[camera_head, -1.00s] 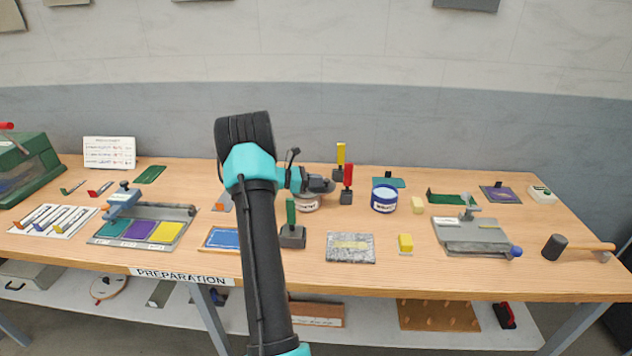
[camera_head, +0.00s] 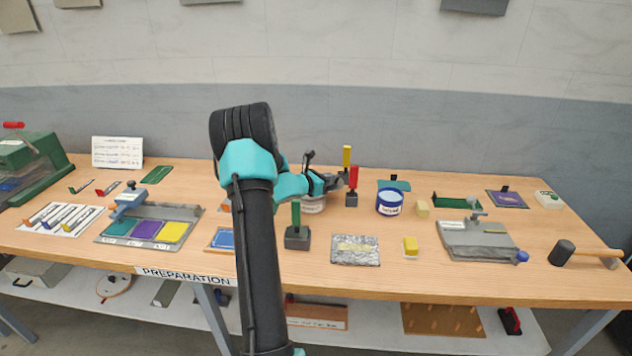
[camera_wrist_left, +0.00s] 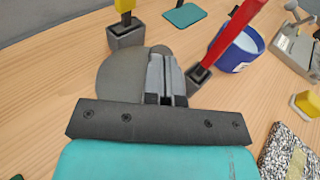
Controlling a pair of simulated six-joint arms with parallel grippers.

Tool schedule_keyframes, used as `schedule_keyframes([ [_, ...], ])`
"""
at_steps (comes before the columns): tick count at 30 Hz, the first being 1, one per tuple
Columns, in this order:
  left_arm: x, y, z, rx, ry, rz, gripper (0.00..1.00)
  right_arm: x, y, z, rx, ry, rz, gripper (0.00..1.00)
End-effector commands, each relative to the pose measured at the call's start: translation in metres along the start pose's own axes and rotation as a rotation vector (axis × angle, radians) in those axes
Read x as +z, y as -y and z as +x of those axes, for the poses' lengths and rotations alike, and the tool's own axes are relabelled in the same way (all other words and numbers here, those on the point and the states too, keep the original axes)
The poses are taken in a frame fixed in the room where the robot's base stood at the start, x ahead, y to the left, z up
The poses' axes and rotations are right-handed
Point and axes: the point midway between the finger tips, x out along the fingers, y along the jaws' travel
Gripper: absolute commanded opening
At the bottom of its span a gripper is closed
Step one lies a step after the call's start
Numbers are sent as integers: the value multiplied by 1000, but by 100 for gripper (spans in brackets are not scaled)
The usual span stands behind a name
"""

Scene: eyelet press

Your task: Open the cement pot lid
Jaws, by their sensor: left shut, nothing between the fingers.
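The cement pot (camera_head: 313,208) is a low white pot with a dark-lettered label, standing behind my left arm near the middle of the table. Its top is mostly hidden by my left gripper in the head view. In the left wrist view a round grey lid (camera_wrist_left: 117,80) lies under and left of my fingers. My left gripper (camera_head: 338,181) is shut and empty, with its fingertips (camera_wrist_left: 165,56) over the right part of the lid. I cannot tell whether they touch it. My right gripper is not in view.
A red-handled tool (camera_head: 352,186) stands close to the right of my fingertips, and a yellow-handled one (camera_head: 346,160) behind. A blue-and-white pot (camera_head: 389,203) stands further right. A green-handled tool (camera_head: 296,226) and a speckled slab (camera_head: 356,250) are in front.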

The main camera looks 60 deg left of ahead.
Motion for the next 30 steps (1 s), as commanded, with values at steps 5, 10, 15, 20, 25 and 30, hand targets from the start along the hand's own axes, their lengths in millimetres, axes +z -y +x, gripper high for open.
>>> schedule_keyframes([
  [5,2,3,13,-12,1,2,0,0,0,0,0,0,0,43],
  [10,3,1,18,-14,1,3,0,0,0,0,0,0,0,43],
  [15,3,0,20,-15,1,2,0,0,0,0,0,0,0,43],
  [20,3,1,20,-16,1,2,0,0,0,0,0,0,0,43],
  [25,3,1,20,-17,1,2,0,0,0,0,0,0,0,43],
  [30,3,1,20,-17,1,2,0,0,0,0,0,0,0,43],
])
